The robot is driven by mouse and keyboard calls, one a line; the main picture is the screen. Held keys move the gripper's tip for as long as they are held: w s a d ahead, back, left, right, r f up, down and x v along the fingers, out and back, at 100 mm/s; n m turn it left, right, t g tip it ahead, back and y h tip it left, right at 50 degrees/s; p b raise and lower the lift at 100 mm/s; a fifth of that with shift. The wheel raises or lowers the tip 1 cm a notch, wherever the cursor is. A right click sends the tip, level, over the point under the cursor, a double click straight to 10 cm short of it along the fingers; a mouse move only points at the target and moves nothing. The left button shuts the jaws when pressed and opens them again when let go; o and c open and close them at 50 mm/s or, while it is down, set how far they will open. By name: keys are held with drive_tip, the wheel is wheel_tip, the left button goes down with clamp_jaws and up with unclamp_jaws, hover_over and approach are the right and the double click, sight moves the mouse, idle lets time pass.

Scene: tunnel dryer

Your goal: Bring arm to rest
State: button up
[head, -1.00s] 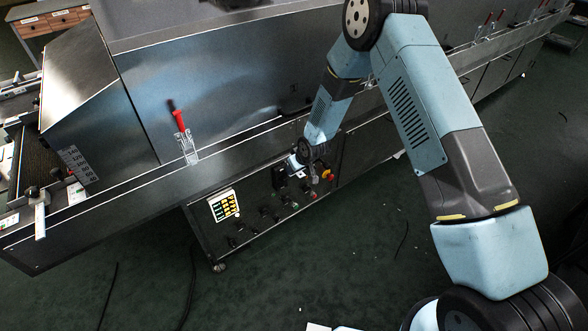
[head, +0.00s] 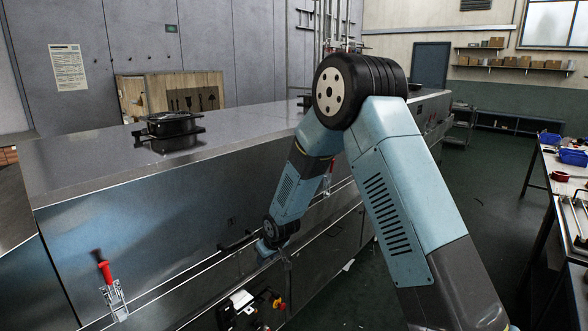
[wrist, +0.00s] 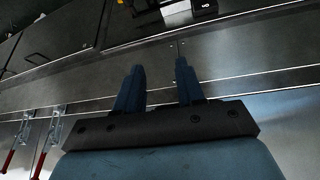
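My arm reaches from the lower right of the head view, bends at a high black joint, and slopes down to the left. My gripper (head: 268,250) is at its end, in front of the steel dryer housing (head: 150,215) and above the control panel in the picture. It is small and its fingers are hard to make out there. In the wrist view my gripper (wrist: 160,70) has two dark blue fingers standing apart with nothing between them, so it is open. The steel dryer side lies beyond the fingertips; I cannot tell the gap.
A red-handled toggle clamp (head: 110,285) stands at lower left. The control panel (head: 243,300) has a red-yellow button (head: 278,303). A black fan unit (head: 170,125) sits on the dryer. A workbench (head: 565,170) is at right. Green floor between dryer and bench is open.

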drive_tip(key=s+d+r+m+h, duration=0.1)
drive_tip(key=s+d+r, duration=0.2)
drive_tip(key=d+r, duration=0.5)
drive_tip(key=s+d+r+m+t, duration=0.15)
drive_tip(key=s+d+r, duration=0.3)
drive_tip(key=r, duration=0.45)
drive_tip(key=s+d+r+m+g+h, duration=0.1)
drive_tip(key=s+d+r+m, duration=0.15)
drive_tip(key=d+r, duration=0.6)
drive_tip(key=s+d+r+m, duration=0.1)
drive_tip(key=s+d+r, duration=0.2)
drive_tip(key=s, duration=0.5)
drive_tip(key=s+d+r+m, duration=0.1)
drive_tip(key=s+d+r, duration=0.2)
drive_tip(key=s, duration=0.6)
drive_tip(key=s+d+r+m+h, duration=0.1)
drive_tip(key=s+d+r, duration=0.2)
drive_tip(key=s, duration=0.6)
drive_tip(key=d, duration=0.2)
drive_tip(key=shift+d+r, duration=0.25)
drive_tip(key=shift+d, duration=0.05)
drive_tip(key=shift+a+t, duration=0.1)
drive_tip(key=shift+t, duration=0.15)
